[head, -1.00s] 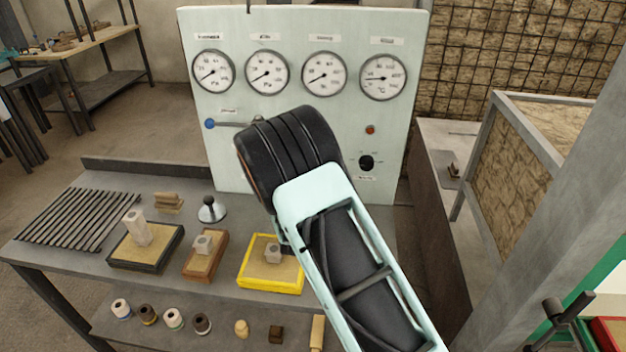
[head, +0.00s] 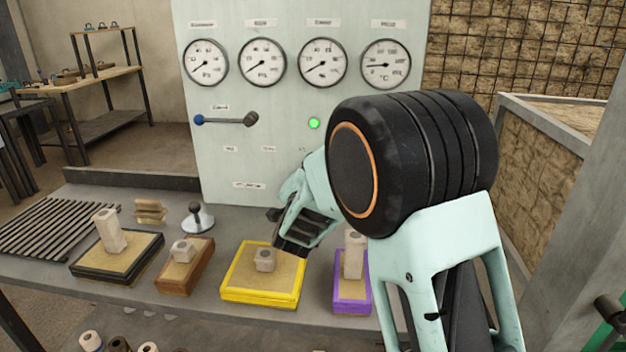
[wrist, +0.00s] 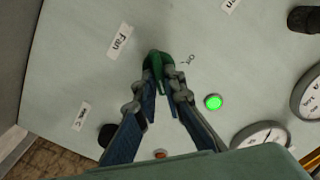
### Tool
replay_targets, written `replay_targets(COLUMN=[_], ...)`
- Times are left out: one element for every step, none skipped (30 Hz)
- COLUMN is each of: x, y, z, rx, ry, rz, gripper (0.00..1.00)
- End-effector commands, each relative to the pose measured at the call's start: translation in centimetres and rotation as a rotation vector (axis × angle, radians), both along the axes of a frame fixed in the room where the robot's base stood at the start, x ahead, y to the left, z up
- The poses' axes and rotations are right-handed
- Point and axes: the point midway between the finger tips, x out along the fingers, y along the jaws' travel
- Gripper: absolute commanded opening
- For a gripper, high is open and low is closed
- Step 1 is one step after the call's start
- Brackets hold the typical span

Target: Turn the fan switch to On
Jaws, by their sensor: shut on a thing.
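In the wrist view, the two fingers of my gripper (wrist: 158,84) are closed on the green fan switch (wrist: 157,58). The "Fan" label (wrist: 120,41) is to its left and a small label reading "On" (wrist: 189,59) is to its right. The fingertips cover part of the switch, so I cannot tell which mark it points at. A lit green lamp (wrist: 213,102) is to the right of the fingers and also shows on the pale panel (head: 225,165) in the head view. There my arm hides the switch and fingertips.
Gauges line the panel's top, with a lever (head: 225,120) below. In the wrist view, a black knob (wrist: 106,135) is at lower left. On the bench below are a yellow tray (head: 258,298), a purple tray (head: 351,308) and several wooden blocks.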

Motion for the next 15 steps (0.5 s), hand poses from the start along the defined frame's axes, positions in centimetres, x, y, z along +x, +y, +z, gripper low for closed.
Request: replay_targets(x=[-0.03, -0.04, -0.04, -0.04, -0.04, -0.04, -0.04, -0.04, -0.04, -0.04, -0.04, -0.04, -0.04, -0.04, -0.04], y=[-0.05, -0.03, -0.01, 0.00, 0.01, 0.01, 0.01, 0.02, 0.02, 0.02, 0.01, 0.02, 0.02, 0.02, 0.03], z=[-0.46, -0.44, -0.41, -0.40, -0.39, -0.36, -0.33, -0.31, -0.28, -0.25, -0.23, -0.21, -0.19, -0.18, -0.16], rx=[0.020, 0.031, 0.043, 0.051, 0.058, 0.066, 0.071, 0.076, 0.080, 0.083, 0.084, 0.086, 0.087, 0.088, 0.088], ry=[0.001, 0.000, 0.001, 0.001, 0.001, 0.001, 0.001, 0.001, 0.001, 0.001, 0.001, 0.001, 0.001, 0.001, 0.001], rz=[-0.001, 0.000, -0.001, 0.000, 0.000, 0.001, 0.001, 0.001, 0.001, 0.001, 0.001, 0.001, 0.001, 0.001, 0.001], gripper=[0.00, 0.00, 0.00, 0.00, 0.00, 0.00, 0.00, 0.00, 0.00, 0.00, 0.00, 0.00, 0.00, 0.00, 0.00])
